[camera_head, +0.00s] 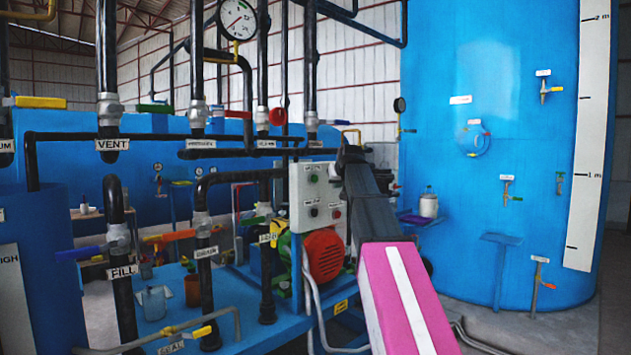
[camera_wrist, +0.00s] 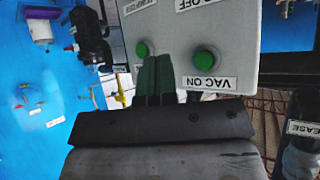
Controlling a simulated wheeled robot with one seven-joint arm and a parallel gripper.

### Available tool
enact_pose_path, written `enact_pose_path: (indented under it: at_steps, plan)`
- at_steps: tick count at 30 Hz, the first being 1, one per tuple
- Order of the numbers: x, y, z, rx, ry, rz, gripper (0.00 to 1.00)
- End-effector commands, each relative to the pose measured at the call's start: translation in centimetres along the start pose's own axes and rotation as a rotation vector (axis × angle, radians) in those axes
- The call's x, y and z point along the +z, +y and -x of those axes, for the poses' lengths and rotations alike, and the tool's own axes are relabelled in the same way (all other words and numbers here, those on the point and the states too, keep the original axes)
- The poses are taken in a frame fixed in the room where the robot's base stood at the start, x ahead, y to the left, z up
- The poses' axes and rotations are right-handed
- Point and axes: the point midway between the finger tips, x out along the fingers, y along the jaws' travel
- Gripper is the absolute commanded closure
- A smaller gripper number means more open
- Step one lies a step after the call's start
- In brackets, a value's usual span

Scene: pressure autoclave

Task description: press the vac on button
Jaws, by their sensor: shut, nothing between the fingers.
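The vac on button (camera_wrist: 206,60) is a round green button on a pale grey panel in the wrist view. Its "VAC ON" label (camera_wrist: 208,84) is beside it and appears upside down. My gripper (camera_wrist: 156,62) is shut and empty, its dark green fingers side by side in front of the panel. In that view the fingertips lie left of the vac on button, between it and another green button (camera_wrist: 142,48). I cannot tell the gap to the panel. In the head view the grey control box (camera_head: 310,195) stands left of my arm; its labels are too small to read there.
A red and green pump motor (camera_head: 325,255) sits below the control box. Black labelled pipes with valves, such as the VENT pipe (camera_head: 108,120), stand to its left. A large blue tank (camera_head: 480,130) with small taps is at the right.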

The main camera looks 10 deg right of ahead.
Motion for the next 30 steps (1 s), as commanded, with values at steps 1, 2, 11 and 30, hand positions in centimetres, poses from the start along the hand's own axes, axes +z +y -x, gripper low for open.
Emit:
enact_pose_path:
  at_steps: [1,2,11,30]
  plan:
    - [-0.2,-0.1,-0.2,0.000,0.000,0.000,1.00]
    - [-0.3,-0.2,-0.4,0.000,0.000,0.000,1.00]
    - [-1.9,-1.8,-2.6,-0.001,-0.001,0.001,1.00]
    - [-4.3,-4.3,-6.0,0.000,0.000,0.000,1.00]
